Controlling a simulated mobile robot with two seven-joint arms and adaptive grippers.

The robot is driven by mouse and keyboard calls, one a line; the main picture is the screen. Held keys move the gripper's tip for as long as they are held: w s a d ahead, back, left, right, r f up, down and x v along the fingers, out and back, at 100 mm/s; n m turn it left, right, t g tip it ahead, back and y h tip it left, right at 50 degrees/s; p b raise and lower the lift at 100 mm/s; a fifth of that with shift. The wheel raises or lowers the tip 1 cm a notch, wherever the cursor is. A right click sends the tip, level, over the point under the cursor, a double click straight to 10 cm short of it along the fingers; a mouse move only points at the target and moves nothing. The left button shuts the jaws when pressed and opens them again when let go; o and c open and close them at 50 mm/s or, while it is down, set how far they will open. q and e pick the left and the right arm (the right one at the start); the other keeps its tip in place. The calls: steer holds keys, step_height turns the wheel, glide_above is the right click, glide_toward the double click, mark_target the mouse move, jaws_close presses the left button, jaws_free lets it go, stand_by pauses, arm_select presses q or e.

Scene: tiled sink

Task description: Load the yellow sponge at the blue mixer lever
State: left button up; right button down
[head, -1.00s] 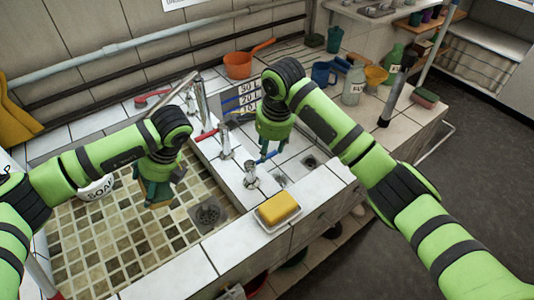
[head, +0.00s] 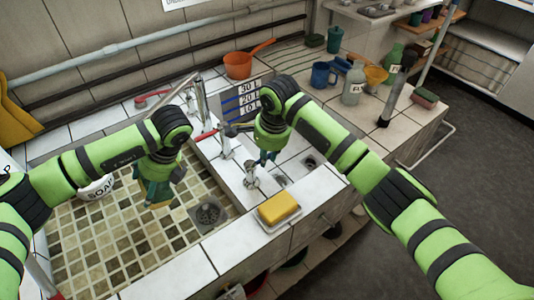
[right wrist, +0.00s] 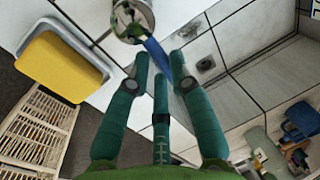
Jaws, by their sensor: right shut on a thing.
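The yellow sponge (head: 278,207) lies in a pale dish (head: 284,222) on the sink's front tiled ledge. It also shows at the upper left of the right wrist view (right wrist: 58,66). The blue mixer lever (right wrist: 156,54) runs from the round chrome tap body (right wrist: 132,18) in between my right fingers (right wrist: 163,62). My right gripper (head: 268,152) is shut on this lever, behind the sponge in the head view, and hides most of it there. My left gripper (head: 155,192) hangs over the tiled basin; its fingertips are too dark to read.
A red lever (head: 206,135) and chrome taps (head: 226,144) stand on the divider left of my right gripper. A drain (head: 208,214) lies in the left basin. An orange pot (head: 238,66), blue mug (head: 322,75) and glass bottle (head: 353,86) stand behind.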

steer(key=shift+s+d+m+h, duration=0.15)
steer(key=shift+s+m, duration=0.2)
steer(key=shift+m, duration=0.45)
steer(key=shift+s+d+m+h, duration=0.15)
steer(key=shift+s+m, duration=0.15)
steer(key=shift+m, duration=0.5)
steer(key=shift+a, duration=0.1)
steer(key=c, duration=1.1)
jaws_free()
step_height(320, 180, up, 12)
steer(key=s, duration=0.2)
steer(key=shift+d, duration=0.4)
steer(key=shift+s+f, duration=0.1)
